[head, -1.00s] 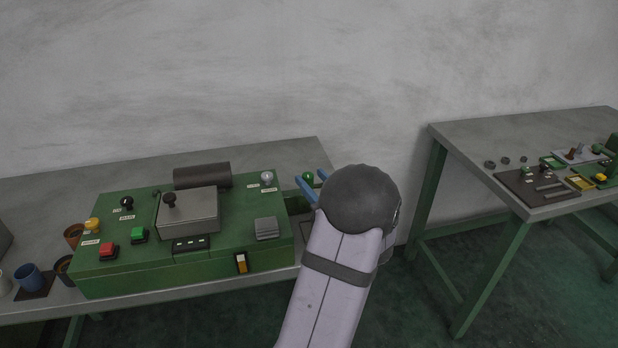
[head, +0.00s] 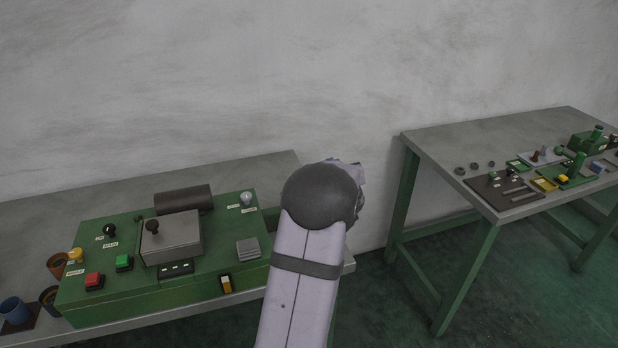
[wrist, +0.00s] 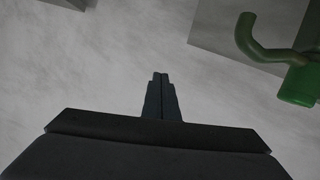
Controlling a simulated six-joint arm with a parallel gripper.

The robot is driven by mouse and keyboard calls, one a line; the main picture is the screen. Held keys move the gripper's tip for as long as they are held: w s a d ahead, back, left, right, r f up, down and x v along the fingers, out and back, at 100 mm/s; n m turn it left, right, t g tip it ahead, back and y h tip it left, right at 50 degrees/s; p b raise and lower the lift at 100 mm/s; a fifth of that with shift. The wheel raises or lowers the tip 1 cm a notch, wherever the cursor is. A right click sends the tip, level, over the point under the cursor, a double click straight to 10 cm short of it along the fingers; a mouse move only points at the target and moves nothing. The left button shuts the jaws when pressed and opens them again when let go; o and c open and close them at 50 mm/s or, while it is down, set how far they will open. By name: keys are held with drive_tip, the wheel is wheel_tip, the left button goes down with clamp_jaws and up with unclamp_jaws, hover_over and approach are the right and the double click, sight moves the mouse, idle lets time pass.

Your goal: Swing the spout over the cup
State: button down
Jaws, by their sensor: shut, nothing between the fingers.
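My gripper (wrist: 161,77) is shut and empty in the wrist view, with its fingertips together over pale grey background. A green bent tube (wrist: 262,48), which looks like the spout, is at the upper right of that view, apart from the fingers. It joins a green cylinder (wrist: 298,86) at the right edge. In the head view my arm hides the fingers and I cannot make out the spout. A blue cup (head: 13,311) stands on a dark mat at the far left; I cannot tell if it is the task's cup.
A green machine box (head: 150,295) with buttons, knobs and a grey lid (head: 180,236) fills the near bench. Brown pots (head: 58,263) stand at its left end. A second bench (head: 430,150) with small parts stands at the right, with open floor between.

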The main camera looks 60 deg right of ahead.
drive_tip(key=s+d+r+m+g+y+p, duration=0.1)
drive_tip(key=s+d+r+m+g+p, duration=0.15)
drive_tip(key=g, duration=0.25)
drive_tip(key=w+a+r+y+p, duration=0.2)
drive_tip(key=w+a+y+p, duration=0.1)
drive_tip(key=a+y, duration=0.15)
drive_tip(key=w+a+r+y+p, duration=0.3)
drive_tip(key=a+y, duration=0.1)
drive_tip(key=a, duration=0.2)
wheel_tip(320, 180, down, 11)
drive_tip(key=p, duration=0.6)
drive_tip(key=shift+s+r+g, duration=0.2)
drive_tip(key=shift+s+g, duration=0.1)
drive_tip(key=shift+s, duration=0.05)
drive_tip(key=shift+m+h, duration=0.25)
